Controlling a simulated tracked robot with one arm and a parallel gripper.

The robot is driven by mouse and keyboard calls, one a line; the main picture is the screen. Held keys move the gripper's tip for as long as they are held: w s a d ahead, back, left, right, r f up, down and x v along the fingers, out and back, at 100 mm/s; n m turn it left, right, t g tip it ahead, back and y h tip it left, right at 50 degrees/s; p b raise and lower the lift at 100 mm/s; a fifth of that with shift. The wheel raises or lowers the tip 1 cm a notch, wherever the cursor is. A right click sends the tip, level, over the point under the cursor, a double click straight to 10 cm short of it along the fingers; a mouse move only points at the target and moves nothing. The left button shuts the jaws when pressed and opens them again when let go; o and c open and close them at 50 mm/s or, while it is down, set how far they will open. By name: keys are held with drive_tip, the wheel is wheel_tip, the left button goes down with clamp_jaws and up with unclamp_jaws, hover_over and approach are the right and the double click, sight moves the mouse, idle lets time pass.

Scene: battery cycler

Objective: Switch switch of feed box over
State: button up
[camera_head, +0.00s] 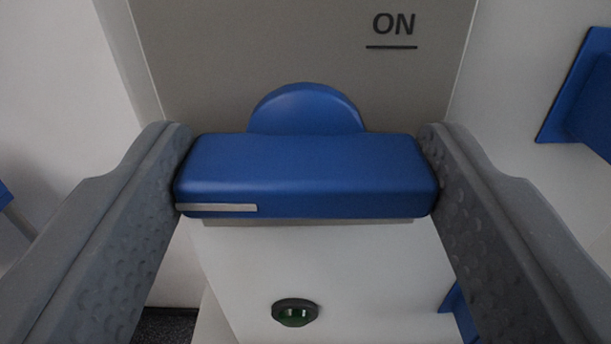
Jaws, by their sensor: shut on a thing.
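The switch of the feed box is a wide blue handle (306,172) with a rounded blue hub (306,108) behind it, in the middle of the view. A short pale stripe lies on the left of its front edge. The feed box (240,50) has a grey panel behind the handle, with "ON" and a line under it at the upper right. My gripper (307,170) is shut on the handle, with one grey finger against its left end and one against its right end. The handle lies level across the view and hides the panel's lower part.
A dark green round lamp or button (296,312) sits on the white face below the handle. A blue part (585,95) sticks out at the right edge, and another (460,312) shows at the lower right. A small blue part (4,196) is at the left edge.

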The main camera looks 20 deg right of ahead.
drive_tip(key=m+b, duration=0.2)
drive_tip(key=m, duration=0.2)
drive_tip(key=shift+f, duration=0.15)
drive_tip(key=m+b, duration=0.3)
drive_tip(key=m, duration=0.1)
drive_tip(key=shift+d+f+m, duration=0.1)
drive_tip(key=shift+m, duration=0.2)
drive_tip(key=m+b, duration=0.4)
drive_tip(key=m, duration=0.1)
drive_tip(key=shift+f, duration=0.15)
drive_tip(key=shift+d+m+b, duration=0.15)
drive_tip(key=shift+m+b, duration=1.1)
drive_tip(key=shift+m, duration=0.85)
drive_tip(key=shift+s+f, duration=0.1)
drive_tip(key=o, duration=1)
